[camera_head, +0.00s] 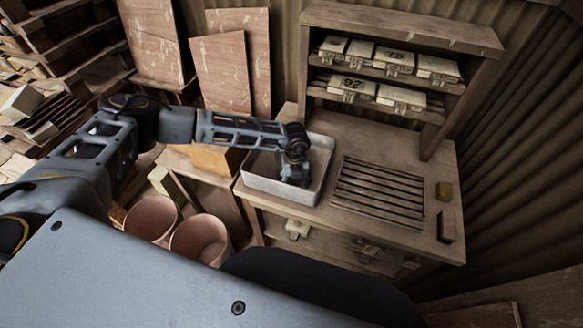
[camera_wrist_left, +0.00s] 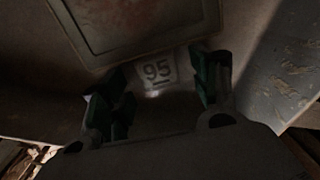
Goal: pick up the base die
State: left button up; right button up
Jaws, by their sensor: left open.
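My left gripper (camera_head: 294,176) reaches down into the pale tray (camera_head: 325,164) on the workbench, its fingers pointing downward. In the left wrist view, its two dark green fingers (camera_wrist_left: 163,88) are apart, one on each side of a pale tab marked 95 (camera_wrist_left: 157,72). The tab adjoins a larger framed piece (camera_wrist_left: 135,22) with a reddish inner face, which I take to be the base die; the picture is dark and its far end is cut off. I cannot tell whether the fingers touch the tab. In the head view the arm and gripper hide this piece. My right gripper is not in view.
Right of the tray is a slatted rack (camera_head: 378,193) set in the bench (camera_head: 400,140). A shelf unit (camera_head: 400,22) behind holds several pale numbered blocks (camera_head: 352,86). Clay pots (camera_head: 200,238) stand below left.

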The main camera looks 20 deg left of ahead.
pick_arm(q)
jog(key=shift+f, duration=0.8)
grip_shut()
jog(key=shift+r, duration=0.1)
